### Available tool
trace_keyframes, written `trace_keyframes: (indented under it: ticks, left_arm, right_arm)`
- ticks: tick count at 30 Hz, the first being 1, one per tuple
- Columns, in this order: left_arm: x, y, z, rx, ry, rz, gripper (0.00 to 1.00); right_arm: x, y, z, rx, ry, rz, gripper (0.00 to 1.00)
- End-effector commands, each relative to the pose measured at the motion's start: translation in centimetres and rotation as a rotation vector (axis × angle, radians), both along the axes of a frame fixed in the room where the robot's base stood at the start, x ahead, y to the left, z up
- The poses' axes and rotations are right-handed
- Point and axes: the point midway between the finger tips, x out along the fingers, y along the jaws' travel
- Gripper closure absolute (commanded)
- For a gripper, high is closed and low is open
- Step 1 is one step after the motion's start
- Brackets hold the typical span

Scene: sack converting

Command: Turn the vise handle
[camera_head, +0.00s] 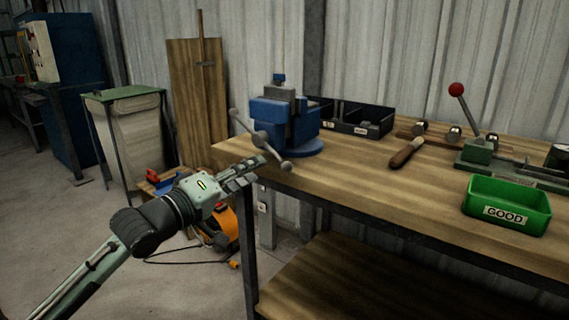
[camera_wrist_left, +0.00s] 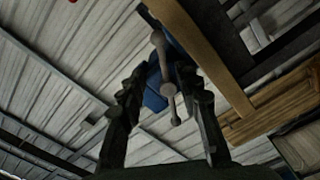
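The blue vise (camera_head: 300,122) is mounted at the left corner of the workbench. Its grey handle bar (camera_head: 274,151) slants down to the right in front of the vise, with a ball at each end. My left gripper (camera_head: 252,169) is beside the lower part of the handle, just off the bench edge. In the left wrist view, the two fingers (camera_wrist_left: 164,97) are spread apart and the handle (camera_wrist_left: 169,90) shows in the space between them. I cannot tell whether a finger touches it. My right gripper is out of view.
The workbench (camera_head: 350,185) holds a green bin (camera_head: 505,206) marked GOOD, a file with a wooden handle (camera_head: 406,153), a black divided tray (camera_head: 357,121) and a green press with a red knob (camera_head: 456,89). An orange machine (camera_head: 225,232) stands on the floor below.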

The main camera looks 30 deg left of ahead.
Motion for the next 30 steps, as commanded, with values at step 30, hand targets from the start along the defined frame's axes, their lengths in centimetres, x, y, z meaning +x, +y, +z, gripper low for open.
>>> trace_keyframes:
  ticks: [30]
  left_arm:
    - [7.2,-0.6,-0.2,0.003,0.005,0.002,0.84]
  right_arm:
    - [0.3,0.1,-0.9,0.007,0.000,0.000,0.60]
